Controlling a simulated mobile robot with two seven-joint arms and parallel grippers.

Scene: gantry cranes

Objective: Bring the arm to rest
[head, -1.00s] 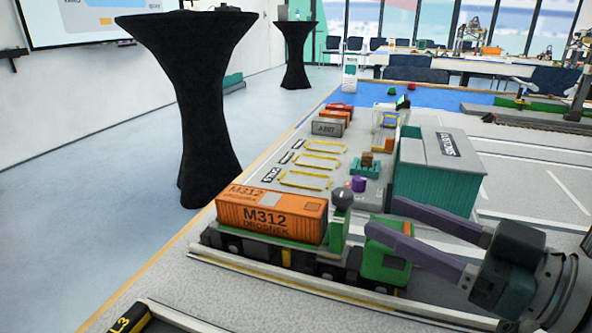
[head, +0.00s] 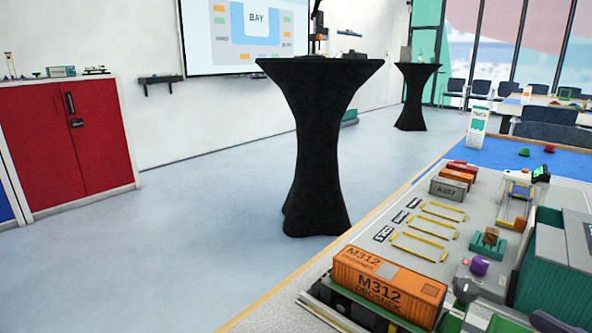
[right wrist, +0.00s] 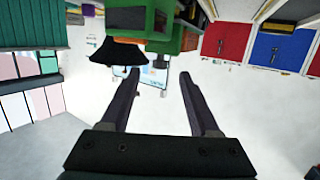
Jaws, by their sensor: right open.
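My right gripper (right wrist: 160,85) is open in the right wrist view, with its two dark fingers apart and nothing between them. In the head view only a dark tip, probably of this gripper, shows at the bottom right edge. A green block-like part (right wrist: 150,35) lies beyond the fingertips in the wrist view; I cannot tell the exact gap. In the head view the orange container M312 (head: 385,286) sits on a dark wagon (head: 345,305) at the lower right. My left gripper is in neither view.
A black-draped standing table (head: 318,140) stands mid-floor, with another (head: 412,95) behind. A teal building (head: 538,262) stands at the right of the model table. A red cabinet (head: 70,135) is at the left. The pale floor (head: 190,250) is clear.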

